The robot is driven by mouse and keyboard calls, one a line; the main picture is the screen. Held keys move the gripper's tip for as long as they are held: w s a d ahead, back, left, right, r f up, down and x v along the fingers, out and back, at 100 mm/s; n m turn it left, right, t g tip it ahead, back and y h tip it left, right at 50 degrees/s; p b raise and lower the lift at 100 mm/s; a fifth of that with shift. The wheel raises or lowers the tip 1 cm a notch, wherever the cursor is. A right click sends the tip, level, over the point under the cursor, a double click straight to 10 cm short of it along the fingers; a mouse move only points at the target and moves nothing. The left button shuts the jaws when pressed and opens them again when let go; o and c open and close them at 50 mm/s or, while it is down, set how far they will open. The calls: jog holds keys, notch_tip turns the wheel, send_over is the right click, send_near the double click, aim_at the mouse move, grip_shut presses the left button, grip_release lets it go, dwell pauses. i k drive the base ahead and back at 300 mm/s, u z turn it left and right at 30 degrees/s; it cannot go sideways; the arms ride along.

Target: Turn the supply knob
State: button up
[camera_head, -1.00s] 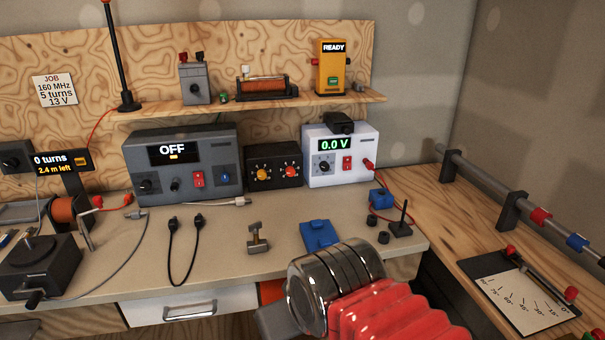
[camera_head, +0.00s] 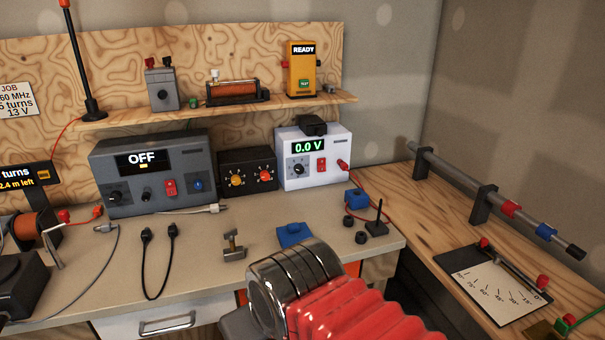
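The white supply (camera_head: 325,153) stands at the back right of the bench in the head view, and its green display reads 0.0 V. Its black knob (camera_head: 299,170) is on the front face, left of a red switch (camera_head: 321,165). A red lead runs from its right side. My arm, with a metal joint and red bellows, rises from the bottom of the view in front of the bench, well short of the supply. My gripper's fingers cannot be made out, so whether it is open or shut does not show.
A grey unit (camera_head: 150,172) reading OFF and a black two-knob box (camera_head: 248,171) stand left of the supply. A small brass tool (camera_head: 233,246), a blue block (camera_head: 293,234) and a black stand (camera_head: 376,227) lie in front. A shelf (camera_head: 215,109) runs above.

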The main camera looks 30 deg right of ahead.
aim_at(299, 169)
jog(key=z, duration=0.05)
jog(key=i, duration=0.95)
jog(key=u, duration=0.1)
